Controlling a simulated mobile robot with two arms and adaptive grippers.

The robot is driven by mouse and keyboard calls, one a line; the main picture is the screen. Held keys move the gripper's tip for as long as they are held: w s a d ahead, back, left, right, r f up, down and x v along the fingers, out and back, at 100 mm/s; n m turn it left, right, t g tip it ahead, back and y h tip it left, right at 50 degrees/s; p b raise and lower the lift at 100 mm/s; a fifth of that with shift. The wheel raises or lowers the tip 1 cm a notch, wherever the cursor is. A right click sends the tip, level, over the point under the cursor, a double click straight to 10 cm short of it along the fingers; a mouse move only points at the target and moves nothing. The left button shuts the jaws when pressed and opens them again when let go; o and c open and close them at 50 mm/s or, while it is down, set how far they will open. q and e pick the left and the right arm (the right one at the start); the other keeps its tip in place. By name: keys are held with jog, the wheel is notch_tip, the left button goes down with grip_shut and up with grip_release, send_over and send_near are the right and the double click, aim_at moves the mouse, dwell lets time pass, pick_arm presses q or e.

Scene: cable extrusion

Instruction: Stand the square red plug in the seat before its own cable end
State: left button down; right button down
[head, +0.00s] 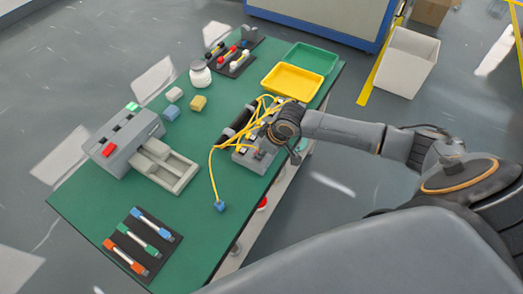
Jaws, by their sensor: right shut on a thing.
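My right gripper (272,138) is over the grey fixture block (243,156) near the table's right edge. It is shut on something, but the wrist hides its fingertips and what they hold. Yellow cables (212,165) loop over the block, and one runs down to a blue cable end (220,206) on the table. I cannot make out a square red plug or its seat around the gripper. My left gripper is not in view.
A black cylinder (237,121) lies beside the block. A yellow tray (291,82) and a green tray (311,58) stand behind it. A grey machine (122,143) is at left, with a tool mat (142,245) in front.

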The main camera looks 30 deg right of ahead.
jog(key=shift+f, duration=0.25)
jog(key=c, duration=1.1)
grip_release()
jog(key=shift+r, duration=0.1)
